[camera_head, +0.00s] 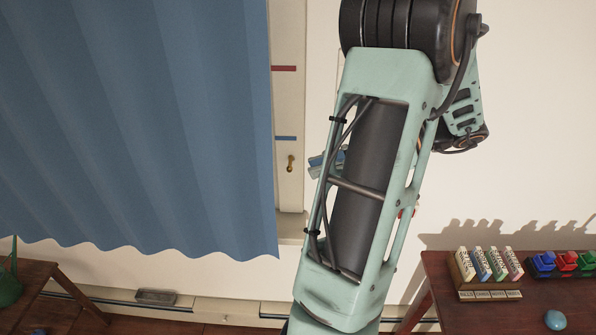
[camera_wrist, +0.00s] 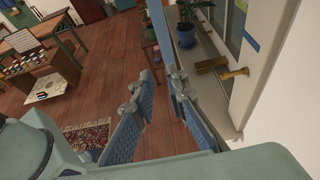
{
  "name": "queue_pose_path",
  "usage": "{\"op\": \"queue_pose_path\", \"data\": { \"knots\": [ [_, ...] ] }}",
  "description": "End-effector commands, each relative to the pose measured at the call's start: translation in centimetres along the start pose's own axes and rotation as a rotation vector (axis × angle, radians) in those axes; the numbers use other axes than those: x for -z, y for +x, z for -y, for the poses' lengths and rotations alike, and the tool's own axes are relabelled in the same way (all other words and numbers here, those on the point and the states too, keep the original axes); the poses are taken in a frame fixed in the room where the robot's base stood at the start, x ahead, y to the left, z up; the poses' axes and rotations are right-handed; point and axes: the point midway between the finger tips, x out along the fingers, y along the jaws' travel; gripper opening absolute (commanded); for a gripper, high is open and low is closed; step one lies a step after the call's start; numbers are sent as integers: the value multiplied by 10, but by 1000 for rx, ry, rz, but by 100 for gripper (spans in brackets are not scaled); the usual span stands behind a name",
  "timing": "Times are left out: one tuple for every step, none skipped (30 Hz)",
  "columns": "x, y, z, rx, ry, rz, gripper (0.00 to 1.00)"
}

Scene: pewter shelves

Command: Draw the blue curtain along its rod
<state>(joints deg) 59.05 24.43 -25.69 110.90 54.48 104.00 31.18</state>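The blue curtain (camera_head: 130,120) hangs in folds across the left of the head view. Its right edge leaves a strip of the window frame (camera_head: 290,190) bare. In the wrist view a narrow blue strip (camera_wrist: 160,35), which looks like the curtain edge-on, comes down to near the fingertips. My gripper (camera_wrist: 161,79) is open, with floor showing between its two blue-padded fingers. In the head view my arm hides most of it; a bit of blue finger shows right of the curtain edge, apart from it in the picture. Whether any cloth lies between the fingertips is unclear. The rod is out of view.
A brass handle (camera_head: 291,162) sticks out from the window frame, below a red mark (camera_head: 284,68) and a blue mark (camera_head: 286,138). A potted plant (camera_wrist: 188,38) stands beyond my gripper. A wooden table (camera_head: 440,290) with small items stands at right, another table (camera_head: 45,285) at left.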

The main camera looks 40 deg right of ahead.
Motion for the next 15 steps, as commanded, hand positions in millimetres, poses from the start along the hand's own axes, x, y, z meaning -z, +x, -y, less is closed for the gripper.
{"op": "queue_pose_path", "data": {
  "knots": [
    [1, -9, 0, 2, 1, -2, 13],
    [1, -14, 0, 2, 2, -2, 13],
    [1, -18, 0, 2, 2, -2, 13],
    [1, -22, 0, 2, 1, -2, 13],
    [1, -24, 0, 2, 1, -1, 13],
    [1, -27, 0, 2, 1, -1, 13],
    [1, -29, 0, 2, 1, -1, 13],
    [1, -30, 0, 2, 1, -1, 13],
    [0, -31, 0, 1, 1, -1, 13],
    [0, -32, 0, 1, 1, -1, 13],
    [0, -32, 0, 1, 0, -1, 13],
    [0, -32, 0, 0, 0, -1, 13],
    [0, -32, 0, 0, 0, -1, 13],
    [0, -32, 0, 0, 1, -1, 13],
    [0, -32, 0, 0, 1, 0, 13]
  ]
}}
